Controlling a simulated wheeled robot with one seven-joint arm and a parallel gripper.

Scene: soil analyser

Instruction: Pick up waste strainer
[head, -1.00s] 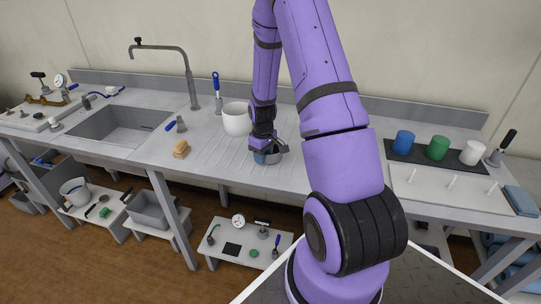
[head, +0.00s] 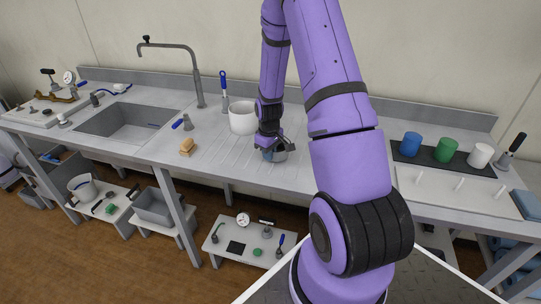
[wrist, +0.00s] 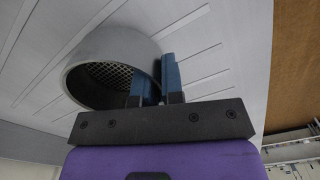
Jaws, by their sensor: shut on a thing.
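The waste strainer (wrist: 105,70) is a grey round cup with a mesh bottom, seen in the wrist view. My gripper (wrist: 156,92) is shut on its wall, with one blue finger inside the rim and one outside. In the head view the strainer (head: 281,155) is at the grooved drainboard of the bench, partly hidden behind my gripper (head: 270,151). I cannot tell whether it touches the board.
A white pot (head: 243,119) stands just behind and left of the strainer. A blue-handled tool (head: 187,123), a sponge (head: 187,147) and the sink (head: 125,122) with its tall faucet are further left. Blue, green and white cups (head: 447,150) stand on a dark mat at right.

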